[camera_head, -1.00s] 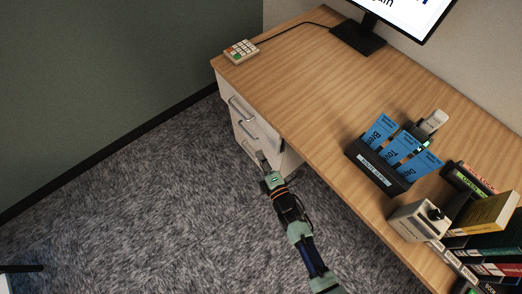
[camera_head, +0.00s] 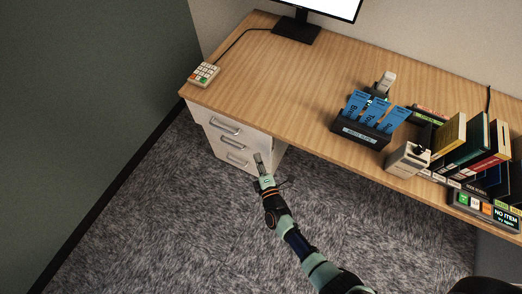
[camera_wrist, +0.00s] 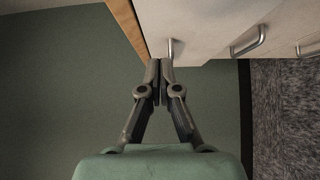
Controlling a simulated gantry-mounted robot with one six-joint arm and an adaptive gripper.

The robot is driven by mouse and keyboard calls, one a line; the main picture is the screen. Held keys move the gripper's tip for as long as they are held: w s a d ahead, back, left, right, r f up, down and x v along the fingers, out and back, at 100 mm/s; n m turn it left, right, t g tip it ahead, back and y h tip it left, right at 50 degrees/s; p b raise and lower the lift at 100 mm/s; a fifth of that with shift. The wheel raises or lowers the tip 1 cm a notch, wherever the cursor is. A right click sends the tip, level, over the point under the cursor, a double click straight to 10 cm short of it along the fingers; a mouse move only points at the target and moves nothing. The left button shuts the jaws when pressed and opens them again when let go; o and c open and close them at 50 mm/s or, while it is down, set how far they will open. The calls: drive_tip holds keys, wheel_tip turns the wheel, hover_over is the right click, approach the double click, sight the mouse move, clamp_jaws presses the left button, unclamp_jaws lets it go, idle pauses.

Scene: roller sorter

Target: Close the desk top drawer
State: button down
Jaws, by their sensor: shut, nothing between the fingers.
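A white drawer unit (camera_head: 268,158) stands under the left end of the desk. Its top drawer (camera_head: 207,116) is just below the desktop and has a metal bar handle (camera_head: 225,127). My gripper (camera_head: 259,157) is shut and empty, in front of the right side of the unit in the head view. In the wrist view, my fingertips (camera_wrist: 160,66) are close to the top drawer's handle (camera_wrist: 172,48); I cannot tell whether they touch.
The wooden desktop (camera_head: 270,85) overhangs the unit. Lower drawers have handles (camera_wrist: 250,42). A green wall (camera_head: 80,90) is at left. The carpet (camera_head: 170,230) is clear.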

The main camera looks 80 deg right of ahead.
sight(264, 137)
drive_tip(key=d+b, duration=0.1)
drive_tip(key=d, duration=0.1)
drive_tip(key=d+b, duration=0.1)
drive_tip(key=d, duration=0.1)
drive_tip(key=w+d+b, duration=0.1)
drive_tip(key=d+b, duration=0.1)
drive_tip(key=d, duration=0.1)
drive_tip(key=shift+f, duration=0.25)
drive_tip(key=shift+d+r, duration=0.1)
drive_tip(key=shift+d, duration=0.2)
drive_tip(key=shift+d+r, duration=0.1)
drive_tip(key=shift+r, duration=0.05)
drive_tip(key=d, duration=0.1)
drive_tip(key=s+d+b, duration=0.1)
drive_tip(key=d, duration=0.1)
